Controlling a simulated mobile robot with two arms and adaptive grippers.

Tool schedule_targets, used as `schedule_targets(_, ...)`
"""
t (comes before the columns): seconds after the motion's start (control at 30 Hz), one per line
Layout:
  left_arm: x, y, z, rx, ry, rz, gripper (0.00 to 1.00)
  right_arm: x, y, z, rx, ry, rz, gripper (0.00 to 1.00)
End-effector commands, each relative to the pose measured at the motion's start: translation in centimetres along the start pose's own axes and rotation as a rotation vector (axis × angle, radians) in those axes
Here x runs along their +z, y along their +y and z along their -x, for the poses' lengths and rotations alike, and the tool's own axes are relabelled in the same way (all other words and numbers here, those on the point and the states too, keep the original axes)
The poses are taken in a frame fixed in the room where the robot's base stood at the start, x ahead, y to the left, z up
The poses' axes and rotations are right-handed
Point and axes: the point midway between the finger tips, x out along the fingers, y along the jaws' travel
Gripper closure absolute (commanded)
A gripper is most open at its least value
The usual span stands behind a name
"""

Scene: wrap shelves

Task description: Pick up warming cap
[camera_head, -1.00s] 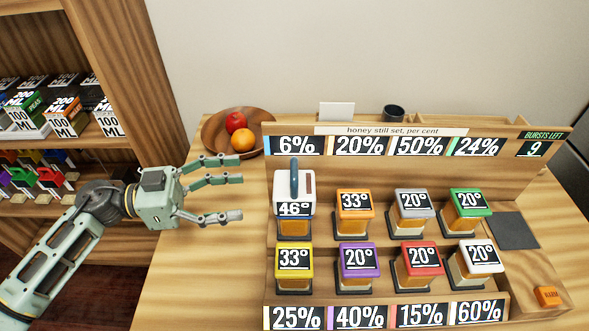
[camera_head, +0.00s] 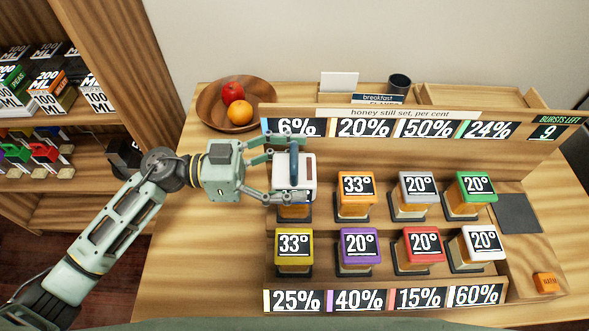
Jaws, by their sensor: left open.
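The warming cap (camera_head: 307,178) is a white box-shaped cover with a dark blue upright handle (camera_head: 294,168). It sits on the jar at the left end of the back row in the wooden rack. My left gripper (camera_head: 285,168) is open, with its fingers reaching to the cap from the left, around the handle area. The fingers hide part of the cap and its temperature readout. I cannot tell whether they touch it. My right gripper is not in view.
Several honey jars with coloured lids, such as the orange one (camera_head: 357,185) and yellow one (camera_head: 293,243), stand close by in the rack. A fruit bowl (camera_head: 262,92) is behind the gripper. An orange button (camera_head: 545,281) is at front right.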

Motion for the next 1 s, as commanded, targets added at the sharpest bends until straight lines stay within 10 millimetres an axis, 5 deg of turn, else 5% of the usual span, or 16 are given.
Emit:
schedule_targets(0.23, 0.1, 0.0, -0.2, -0.001, -0.001, 0.000, 0.28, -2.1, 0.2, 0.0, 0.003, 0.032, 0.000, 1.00)
schedule_targets(0.87, -0.1, 0.0, -0.2, 0.000, 0.002, -0.001, 0.83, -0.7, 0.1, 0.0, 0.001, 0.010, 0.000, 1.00)
schedule_targets(1.0, -0.1, 0.0, -0.2, 0.000, 0.002, -0.001, 0.84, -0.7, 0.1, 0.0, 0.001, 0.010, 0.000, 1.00)
